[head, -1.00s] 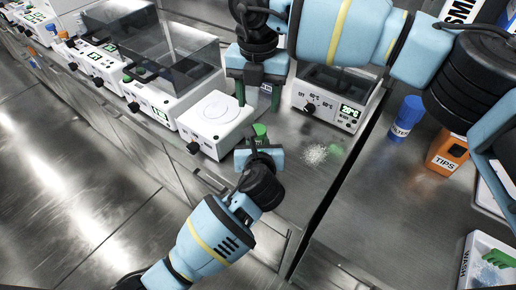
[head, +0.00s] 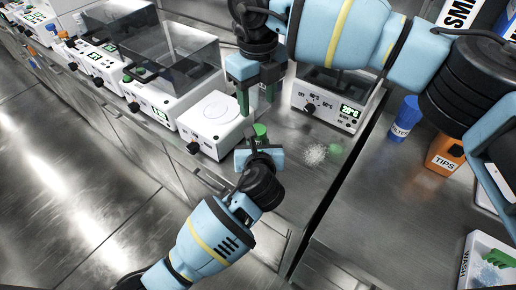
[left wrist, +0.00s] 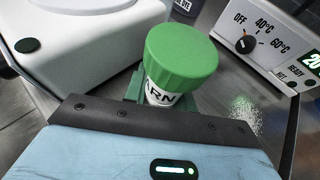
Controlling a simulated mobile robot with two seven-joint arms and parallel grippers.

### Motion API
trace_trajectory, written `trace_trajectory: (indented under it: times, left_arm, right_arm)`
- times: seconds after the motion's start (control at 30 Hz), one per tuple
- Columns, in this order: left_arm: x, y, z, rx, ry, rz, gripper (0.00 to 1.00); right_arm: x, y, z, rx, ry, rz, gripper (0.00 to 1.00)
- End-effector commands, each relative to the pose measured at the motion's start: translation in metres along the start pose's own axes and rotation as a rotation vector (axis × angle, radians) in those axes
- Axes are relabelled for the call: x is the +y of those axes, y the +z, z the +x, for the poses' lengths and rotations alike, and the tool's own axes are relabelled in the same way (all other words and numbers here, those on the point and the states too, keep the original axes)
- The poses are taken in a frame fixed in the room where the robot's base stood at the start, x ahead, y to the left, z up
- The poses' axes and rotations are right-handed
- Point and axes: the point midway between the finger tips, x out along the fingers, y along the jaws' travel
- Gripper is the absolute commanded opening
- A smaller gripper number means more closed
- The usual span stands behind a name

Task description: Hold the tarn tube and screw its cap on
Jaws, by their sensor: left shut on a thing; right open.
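The tarn tube (left wrist: 160,95) stands upright in the left wrist view, its white label partly showing. A green screw cap (left wrist: 182,57) sits on its top; I cannot tell how tight it is. The cap also shows in the head view (head: 260,130). My left gripper (head: 259,152) is shut on the tube below the cap; its green fingers show behind the tube in the left wrist view. My right gripper (head: 257,100) is open above the cap, fingers pointing down and apart from it. The tube's lower part is hidden by the left gripper.
A white device with a round plate (head: 213,120) stands left of the tube. A heater with a dial and green display (head: 332,100) stands behind right. White granules (head: 315,154) lie on the steel bench. A blue filter bottle (head: 406,118) and orange tips box (head: 446,155) are farther right.

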Motion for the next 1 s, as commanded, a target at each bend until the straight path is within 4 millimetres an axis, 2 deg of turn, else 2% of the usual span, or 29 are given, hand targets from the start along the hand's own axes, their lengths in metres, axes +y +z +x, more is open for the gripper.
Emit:
trace_trajectory:
  times: [1.0]
  left_arm:
    - [0.0001,-0.0003,0.0001,0.001,0.0,0.0,0.0]
  right_arm:
    - [-0.0004,0.0,0.0001,0.0,-0.001,-1.598,0.52]
